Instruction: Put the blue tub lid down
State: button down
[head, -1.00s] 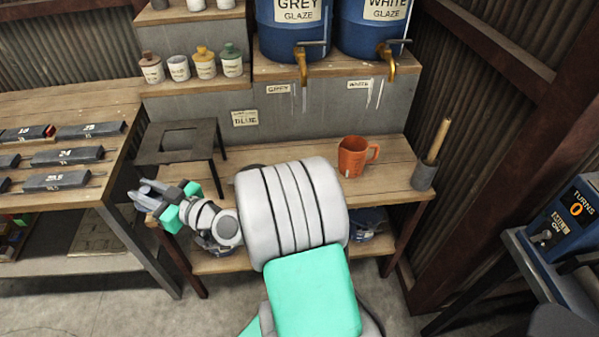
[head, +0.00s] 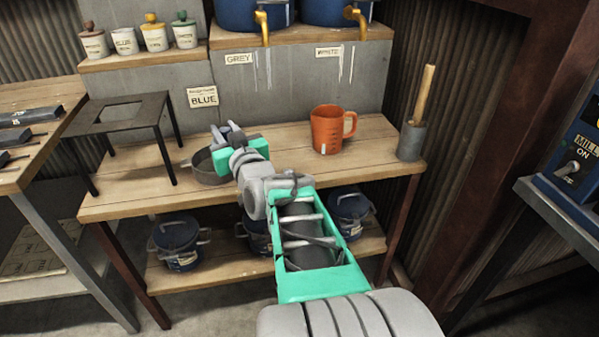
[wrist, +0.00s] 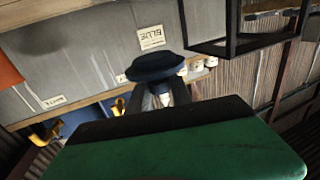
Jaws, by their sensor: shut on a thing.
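My gripper (head: 228,134) is above the wooden bench in the head view, left of the orange jug. In the wrist view its fingers (wrist: 160,92) are shut on the blue tub lid (wrist: 155,66), a dark round disc held at the fingertips. In the head view the lid is mostly hidden by my gripper and hard to make out. The bench top (head: 285,148) lies below.
The orange jug (head: 327,132) and a grey pot with a wooden handle (head: 411,140) stand on the right of the bench. A black stand (head: 118,112) is at its left. Blue tubs (head: 178,238) sit on the lower shelf. Bench top between pan and jug looks clear.

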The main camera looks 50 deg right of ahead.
jog(key=d+f+b, duration=0.1)
jog(key=d+f, duration=0.2)
jog(key=d, duration=0.1)
jog(key=w+d+f+b, duration=0.1)
jog(key=d+f+b, duration=0.1)
jog(key=d, duration=0.3)
jog(key=w+d+f+b, duration=0.1)
jog(key=d+f, duration=0.3)
jog(key=d, duration=0.1)
jog(key=shift+w+b, duration=0.15)
jog(key=shift+b, duration=0.2)
jog(key=shift+d+f, duration=0.15)
jog(key=shift+f, duration=0.2)
notch_tip(320, 180, down, 3)
jog(key=shift+d+f+h+b, duration=0.15)
jog(key=shift+h+b, duration=0.15)
jog(key=shift+b, duration=0.35)
jog(key=c, duration=1.2)
grip_release()
jog(key=shift+o, duration=0.2)
